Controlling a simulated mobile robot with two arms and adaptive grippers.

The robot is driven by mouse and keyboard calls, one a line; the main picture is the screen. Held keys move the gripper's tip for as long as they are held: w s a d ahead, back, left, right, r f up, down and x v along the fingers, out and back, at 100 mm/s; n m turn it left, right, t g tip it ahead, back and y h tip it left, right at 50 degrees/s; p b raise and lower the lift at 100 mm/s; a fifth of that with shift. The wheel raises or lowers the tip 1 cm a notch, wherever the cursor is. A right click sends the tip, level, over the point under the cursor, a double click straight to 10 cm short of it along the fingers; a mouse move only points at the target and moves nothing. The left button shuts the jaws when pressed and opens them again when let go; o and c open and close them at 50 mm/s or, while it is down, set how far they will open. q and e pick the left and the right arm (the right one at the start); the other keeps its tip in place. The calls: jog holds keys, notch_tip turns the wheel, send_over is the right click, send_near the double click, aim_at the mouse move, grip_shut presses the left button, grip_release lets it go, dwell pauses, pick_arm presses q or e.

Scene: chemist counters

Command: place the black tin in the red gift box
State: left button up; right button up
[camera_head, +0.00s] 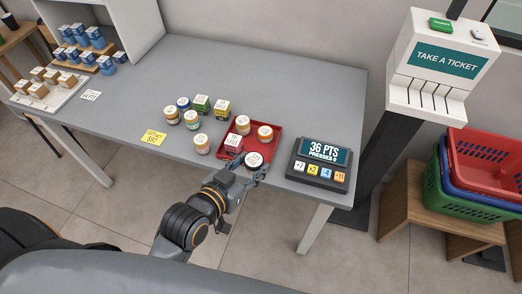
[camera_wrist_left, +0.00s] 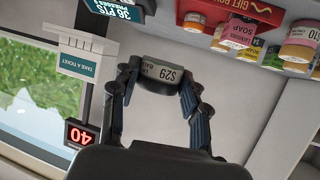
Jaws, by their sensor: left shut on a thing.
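The black tin (camera_head: 254,160) has a white top and is held between the fingers of my left gripper (camera_head: 250,167). The red gift box (camera_head: 274,145) is a shallow tray on the grey table. It holds two orange-and-white jars (camera_head: 265,132) and a pink soap box (camera_head: 232,143). The tin appears at the box's front right corner; its exact height there is hard to tell. My right gripper is not in view.
A points display (camera_head: 322,158) with buttons stands close right of the box. Several jars and small boxes (camera_head: 192,119) stand to its left, with a yellow card (camera_head: 153,138) beyond. A ticket stand (camera_head: 440,62) and stacked baskets (camera_head: 480,160) are at the right.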

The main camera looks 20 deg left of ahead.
aim_at(252, 153)
pick_arm(q)
jog(key=w, duration=0.1)
jog(key=w+f, duration=0.1)
jog(key=w, duration=0.1)
jog(key=w+a, duration=0.1)
jog(key=shift+w+f, duration=0.4)
jog(key=w+f, duration=0.3)
jog(key=w+a+f, duration=0.1)
jog(key=w+f, duration=0.1)
jog(key=shift+f, duration=0.2)
jog(key=shift+w+a+f, duration=0.1)
jog(key=shift+w+f, duration=0.25)
jog(key=shift+f, duration=0.15)
notch_tip(252, 153, down, 3)
jog(key=shift+w+f+p, duration=0.1)
jog(key=shift+f+p, duration=0.05)
jog(key=shift+p, duration=0.25)
jog(key=shift+f, duration=0.1)
